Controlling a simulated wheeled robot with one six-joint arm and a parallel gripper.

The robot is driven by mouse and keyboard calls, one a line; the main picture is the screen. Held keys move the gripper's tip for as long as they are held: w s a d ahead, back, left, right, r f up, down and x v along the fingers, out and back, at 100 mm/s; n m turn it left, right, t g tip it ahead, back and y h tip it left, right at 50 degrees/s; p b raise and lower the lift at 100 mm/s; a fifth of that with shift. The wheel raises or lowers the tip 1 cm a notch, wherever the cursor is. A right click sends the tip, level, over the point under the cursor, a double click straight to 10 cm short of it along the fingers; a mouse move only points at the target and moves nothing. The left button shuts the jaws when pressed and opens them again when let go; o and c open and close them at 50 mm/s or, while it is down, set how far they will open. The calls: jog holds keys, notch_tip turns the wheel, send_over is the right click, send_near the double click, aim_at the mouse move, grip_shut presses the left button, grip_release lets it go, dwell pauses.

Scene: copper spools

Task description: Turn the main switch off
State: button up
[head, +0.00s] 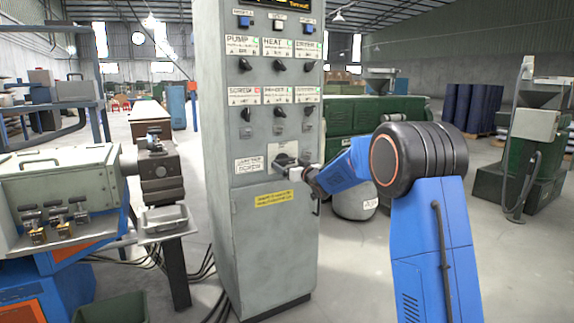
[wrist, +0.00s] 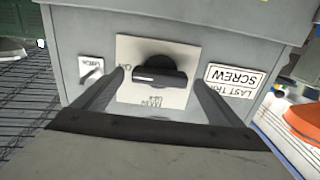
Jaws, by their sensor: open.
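The main switch (wrist: 160,72) is a black rotary knob on a pale plate, seen upside down in the wrist view. Its handle lies roughly level, with a light mark toward its left end, near the word ON. In the head view the switch plate (head: 283,148) is low on the grey cabinet's front, and the knob is largely hidden by my gripper. My gripper (head: 290,167) is at the switch. In the wrist view my gripper (wrist: 157,84) is open, with one finger on each side of the knob. I see gaps between fingers and knob; contact is not visible.
The grey cabinet (head: 262,240) has several other black knobs (head: 280,65) above the main switch. A "LAST TRIP SCREW" label (wrist: 235,80) is beside it. A grey machine (head: 60,190) stands left. Green machinery (head: 345,115) is behind my arm.

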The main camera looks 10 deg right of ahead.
jog(key=shift+x, duration=1)
jog(key=c, duration=1.1)
jog(key=shift+o, duration=0.2)
